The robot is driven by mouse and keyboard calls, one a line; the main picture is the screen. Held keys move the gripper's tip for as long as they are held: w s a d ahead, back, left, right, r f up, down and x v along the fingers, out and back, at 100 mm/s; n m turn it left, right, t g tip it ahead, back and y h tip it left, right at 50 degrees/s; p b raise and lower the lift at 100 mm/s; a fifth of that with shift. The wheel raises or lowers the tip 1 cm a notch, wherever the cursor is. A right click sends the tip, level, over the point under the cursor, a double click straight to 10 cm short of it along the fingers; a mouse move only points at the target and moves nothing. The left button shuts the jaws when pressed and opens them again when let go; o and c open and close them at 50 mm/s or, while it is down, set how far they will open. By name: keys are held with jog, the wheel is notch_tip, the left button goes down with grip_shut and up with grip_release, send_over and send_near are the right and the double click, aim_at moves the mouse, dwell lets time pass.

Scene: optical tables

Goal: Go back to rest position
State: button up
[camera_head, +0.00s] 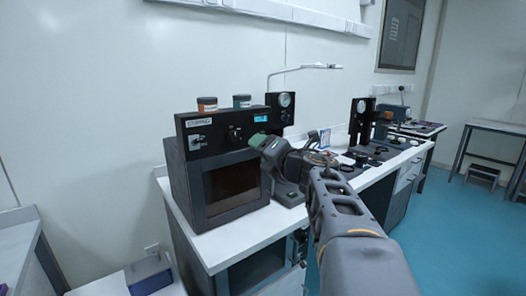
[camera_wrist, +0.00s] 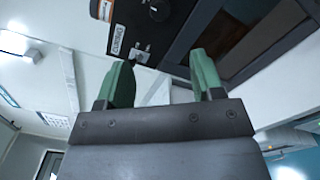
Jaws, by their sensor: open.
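My gripper (camera_head: 258,140) is raised at the front right of a dark curing oven (camera_head: 235,188) on a white bench. In the wrist view its two green fingers (camera_wrist: 161,84) stand apart with nothing between them. The oven's control panel (camera_wrist: 135,40) shows behind the fingers in that view. In the head view my arm reaches in from the lower right, over the bench, and hides part of the bench behind it.
Black instruments (camera_head: 361,122) and small parts stand farther along the bench (camera_head: 232,240). A wall rail (camera_head: 270,10) runs above.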

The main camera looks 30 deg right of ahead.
dwell(0.3)
jog(key=s+d+f+m+g+h, duration=0.1)
jog(key=d+f+m+g+h, duration=0.15)
jog(key=d+m+h, duration=0.75)
jog(key=s+a+f+m+g+p, duration=0.25)
jog(key=s+f+m+g, duration=0.35)
jog(key=m, duration=0.6)
jog(key=s+a+f+m+g+y+p, duration=0.55)
jog(key=a+f, duration=0.35)
jog(key=a, duration=0.3)
jog(key=s+a+r+y+p, duration=0.1)
jog(key=s+a+p, duration=0.1)
jog(key=a, duration=0.3)
jog(key=s+a+r+n+y+p, duration=0.1)
jog(key=s+a+p, duration=0.1)
jog(key=a+p, duration=0.1)
jog(key=shift+a+r+p, duration=0.25)
jog(key=shift+a+p, duration=0.05)
jog(key=shift+a, duration=0.6)
jog(key=shift+c, duration=0.3)
